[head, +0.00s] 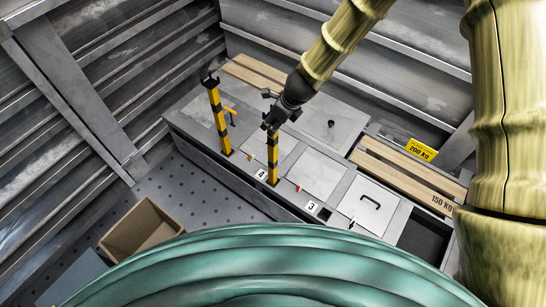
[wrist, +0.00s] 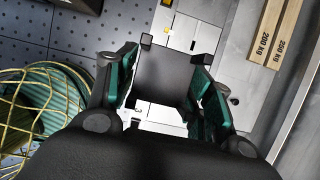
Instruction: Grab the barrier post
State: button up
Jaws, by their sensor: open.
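Two yellow-and-black striped barrier posts stand upright on the grey deck in the head view. The left post (head: 217,120) has a dark forked top and stands clear of my gripper. The nearer post (head: 272,158) stands to its right, with its top hidden at my gripper (head: 275,112). In the wrist view my gripper (wrist: 166,72) has its teal-padded fingers spread. A dark grey block with small black prongs (wrist: 163,85) fills the space between them; it looks like the post's head. I cannot tell whether the pads touch it.
A hatch with a black handle (head: 370,200) and wooden planks (head: 405,175) lie to the right. A small orange lever (head: 230,111) sits beside the left post. An open cardboard box (head: 140,230) is on the perforated floor. A yellow net (wrist: 35,110) shows in the wrist view.

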jog(key=shift+x, duration=1.15)
grip_shut()
